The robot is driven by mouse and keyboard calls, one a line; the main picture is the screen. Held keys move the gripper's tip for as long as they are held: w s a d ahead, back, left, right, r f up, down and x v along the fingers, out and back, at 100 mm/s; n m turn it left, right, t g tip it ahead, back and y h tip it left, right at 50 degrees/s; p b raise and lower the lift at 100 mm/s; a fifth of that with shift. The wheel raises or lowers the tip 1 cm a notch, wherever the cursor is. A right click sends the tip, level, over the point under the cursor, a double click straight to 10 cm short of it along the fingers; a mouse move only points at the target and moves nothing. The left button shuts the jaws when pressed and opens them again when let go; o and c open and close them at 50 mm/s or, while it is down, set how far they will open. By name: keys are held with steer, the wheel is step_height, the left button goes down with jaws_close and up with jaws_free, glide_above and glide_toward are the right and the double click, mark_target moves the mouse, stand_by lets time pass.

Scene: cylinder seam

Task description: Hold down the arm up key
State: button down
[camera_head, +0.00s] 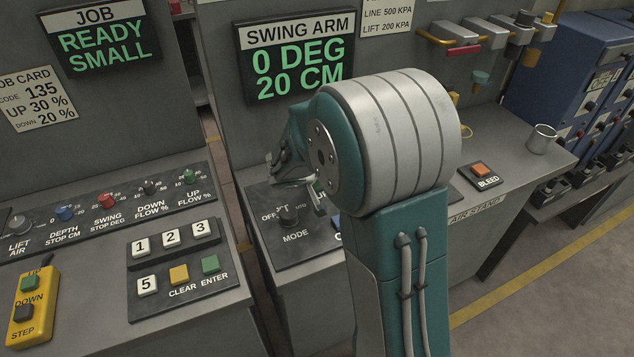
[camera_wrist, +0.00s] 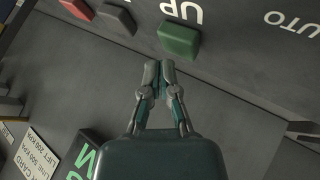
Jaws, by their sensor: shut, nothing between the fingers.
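A green key (camera_wrist: 179,40) labelled UP sits on the dark panel at the top of the wrist view. My gripper (camera_wrist: 158,72) is shut and empty, with its fingertips just below and left of the green key in that view. A small gap seems to show between the tips and the key; I cannot tell the depth. In the head view my arm hides most of this panel, and only a bit of green by the UP label shows. The swing arm display (camera_head: 297,68) reads 0 DEG, 20 CM.
A dark key (camera_wrist: 116,18) and a red key (camera_wrist: 78,8) sit left of the green key in the wrist view. The mode knob (camera_head: 287,216) is on the same panel. A yellow pendant (camera_head: 18,330) with its own UP and DOWN keys lies at far left.

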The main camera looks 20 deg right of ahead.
steer(key=shift+s+f, duration=0.1)
steer(key=shift+f, duration=0.25)
steer(key=shift+f, duration=0.5)
stand_by(1.6)
steer(key=shift+r, duration=0.15)
stand_by(4.5)
steer(key=shift+r, duration=0.8)
